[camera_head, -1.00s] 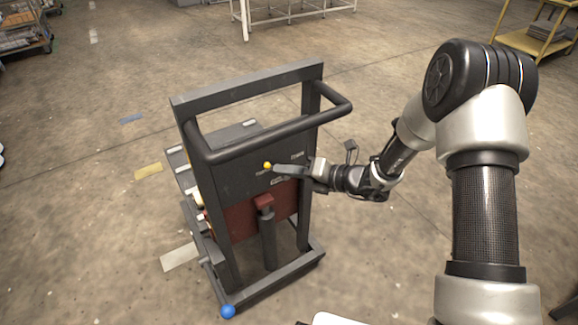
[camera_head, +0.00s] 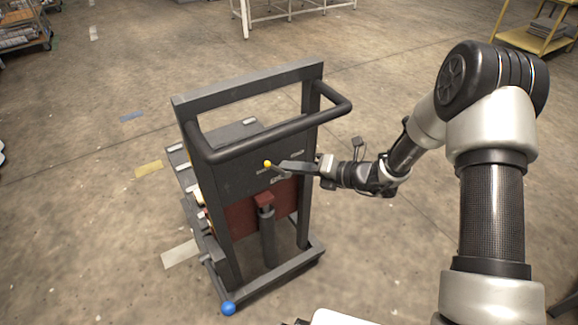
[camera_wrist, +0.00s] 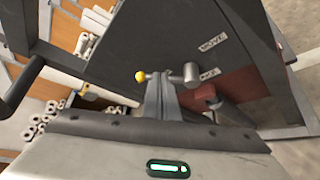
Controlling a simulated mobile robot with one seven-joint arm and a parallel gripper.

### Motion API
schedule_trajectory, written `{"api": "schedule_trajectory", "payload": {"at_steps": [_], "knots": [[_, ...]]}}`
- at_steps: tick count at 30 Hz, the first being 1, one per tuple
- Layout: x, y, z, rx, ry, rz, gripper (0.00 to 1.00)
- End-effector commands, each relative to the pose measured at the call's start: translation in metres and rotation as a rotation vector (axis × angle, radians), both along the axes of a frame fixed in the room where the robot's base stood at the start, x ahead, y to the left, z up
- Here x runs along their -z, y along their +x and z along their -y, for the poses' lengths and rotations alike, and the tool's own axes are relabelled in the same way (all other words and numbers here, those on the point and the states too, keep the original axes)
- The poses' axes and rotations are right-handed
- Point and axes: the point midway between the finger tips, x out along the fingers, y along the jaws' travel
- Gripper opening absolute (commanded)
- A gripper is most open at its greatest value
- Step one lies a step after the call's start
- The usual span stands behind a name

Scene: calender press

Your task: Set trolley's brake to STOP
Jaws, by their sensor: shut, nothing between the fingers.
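The dark grey trolley (camera_head: 240,185) stands upright with its push handle (camera_head: 270,132) toward me. On its panel is the brake lever with a yellow knob (camera_head: 267,163). The knob is beside a small label at the left, too blurred to read; the MOVE label (camera_wrist: 212,43) is to the right. In the wrist view the lever's grey pivot (camera_wrist: 190,72) is right of the yellow knob (camera_wrist: 141,76). My gripper (camera_head: 282,166) is shut and empty, its tips close to the lever just right of the knob. The fingers (camera_wrist: 158,82) hide part of the lever; contact is unclear.
A blue ball (camera_head: 228,308) is at the trolley's lower front corner. The handle bar is above my gripper. Rolls (camera_wrist: 40,120) show beyond the panel in the wrist view. A yellow cart (camera_head: 530,40) stands far right; the floor around the trolley is mostly clear.

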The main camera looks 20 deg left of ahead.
Motion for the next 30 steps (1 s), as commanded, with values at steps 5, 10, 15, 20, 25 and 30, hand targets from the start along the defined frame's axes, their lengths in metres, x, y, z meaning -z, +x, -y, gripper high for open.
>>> {"api": "schedule_trajectory", "payload": {"at_steps": [5, 10, 15, 20, 25, 30], "knots": [[-0.019, -0.002, 0.024, -0.001, 0.000, -0.001, 0.00], [-0.029, -0.011, 0.063, 0.000, -0.001, 0.000, 0.00], [-0.040, -0.018, 0.092, -0.001, -0.001, 0.001, 0.00], [-0.046, -0.022, 0.107, -0.003, 0.001, 0.001, 0.00], [-0.047, -0.024, 0.112, -0.005, 0.001, 0.000, 0.00], [-0.057, -0.027, 0.112, -0.041, -0.022, 0.046, 0.00]]}}
